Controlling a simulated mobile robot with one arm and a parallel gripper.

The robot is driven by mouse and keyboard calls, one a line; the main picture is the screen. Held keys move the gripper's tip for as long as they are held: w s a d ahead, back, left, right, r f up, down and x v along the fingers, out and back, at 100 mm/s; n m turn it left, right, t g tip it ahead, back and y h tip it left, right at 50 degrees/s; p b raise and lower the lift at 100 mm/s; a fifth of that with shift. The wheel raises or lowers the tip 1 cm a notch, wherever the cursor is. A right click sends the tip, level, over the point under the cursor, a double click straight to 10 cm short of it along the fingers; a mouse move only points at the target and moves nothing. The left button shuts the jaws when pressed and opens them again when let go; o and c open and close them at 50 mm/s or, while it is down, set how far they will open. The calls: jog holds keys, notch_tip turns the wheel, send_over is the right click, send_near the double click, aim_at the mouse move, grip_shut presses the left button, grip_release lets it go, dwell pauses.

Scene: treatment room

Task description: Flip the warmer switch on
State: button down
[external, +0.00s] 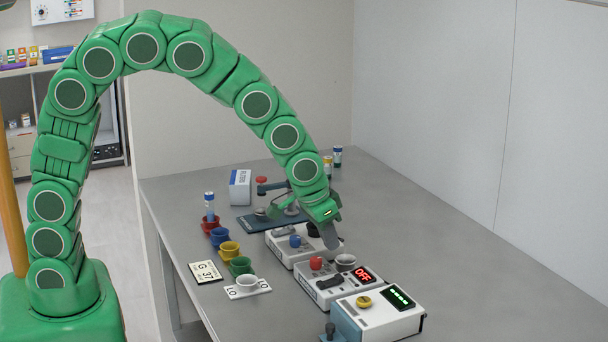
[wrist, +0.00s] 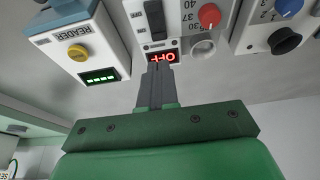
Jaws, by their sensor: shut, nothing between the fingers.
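The warmer (external: 310,287) is a white box in the middle of a row of devices on the grey bench. It has a red knob (external: 316,263), a round well (external: 345,261), a red display (external: 363,274) reading OFF, and a long dark switch (external: 330,281). In the wrist view the dark switch (wrist: 155,18) lies beyond the display (wrist: 160,57), and the red knob (wrist: 209,15) is to the right. My gripper (external: 331,239) is shut and empty, above the bench by the back device. In the wrist view its fingertips (wrist: 158,70) overlap the warmer's display edge; contact cannot be told.
The reader (external: 375,320) with yellow knob and green display stands in front of the warmer. A device with a blue knob (external: 295,241) stands behind. Several coloured cups, including a green one (external: 240,266), line the left. The bench's right side is clear.

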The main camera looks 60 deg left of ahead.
aim_at(339, 277)
jog(key=shift+s+x, duration=0.2)
jog(key=shift+x, duration=1.7)
jog(key=shift+s+x, duration=0.2)
jog(key=shift+x, duration=1.7)
jog(key=shift+f, duration=0.15)
jog(key=shift+w, duration=0.1)
jog(key=shift+w+f+g, duration=0.25)
jog(key=shift+f+g, duration=0.05)
jog(key=shift+g, duration=0.2)
jog(key=shift+s, duration=0.35)
jog(key=shift+s+r, duration=0.15)
jog(key=shift+s, duration=0.45)
